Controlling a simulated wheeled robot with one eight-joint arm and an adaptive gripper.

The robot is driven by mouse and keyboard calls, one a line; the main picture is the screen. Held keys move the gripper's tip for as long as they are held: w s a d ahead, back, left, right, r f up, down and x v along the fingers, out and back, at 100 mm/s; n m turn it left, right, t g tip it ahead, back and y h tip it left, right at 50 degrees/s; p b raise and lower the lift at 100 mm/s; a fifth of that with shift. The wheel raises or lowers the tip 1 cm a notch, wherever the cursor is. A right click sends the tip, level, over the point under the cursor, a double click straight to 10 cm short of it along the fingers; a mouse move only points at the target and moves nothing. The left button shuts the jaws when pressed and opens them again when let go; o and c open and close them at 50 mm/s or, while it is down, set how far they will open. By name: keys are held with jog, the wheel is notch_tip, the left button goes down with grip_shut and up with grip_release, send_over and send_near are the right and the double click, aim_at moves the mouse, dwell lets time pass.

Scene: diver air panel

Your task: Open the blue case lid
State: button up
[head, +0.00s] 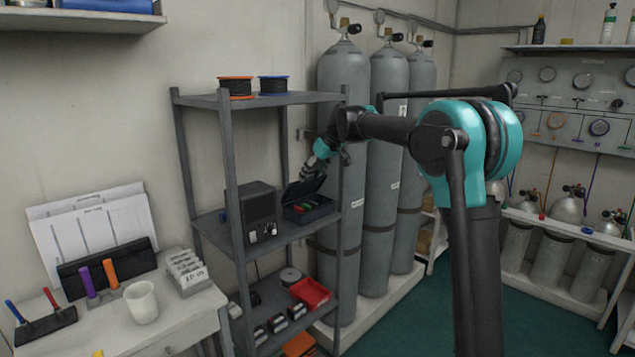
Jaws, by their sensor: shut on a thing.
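The blue case (312,213) sits on the middle shelf of the grey rack, right of a dark box. Its lid (303,188) stands raised at the back, and small coloured items show inside. My gripper (315,170) reaches down from the right and is at the lid's upper edge, shut on it. The fingertips are small and partly hidden, so the exact grip is hard to see.
The grey rack (240,235) has upright posts close to the case. A dark box (258,212) stands just left of it. Tall grey cylinders (343,180) stand right behind the rack. A red bin (310,292) is on a lower shelf. Green floor (405,318) is clear at right.

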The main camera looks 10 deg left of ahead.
jog(key=shift+w+a+r, duration=0.35)
jog(key=shift+w+a, duration=0.3)
jog(key=shift+w+a+r, duration=0.35)
jog(key=shift+w+a, duration=0.3)
jog(key=o, duration=1.5)
jog(key=shift+c, duration=0.2)
jog(key=v, duration=1.2)
jog(key=shift+a, duration=0.1)
jog(key=shift+c, duration=0.3)
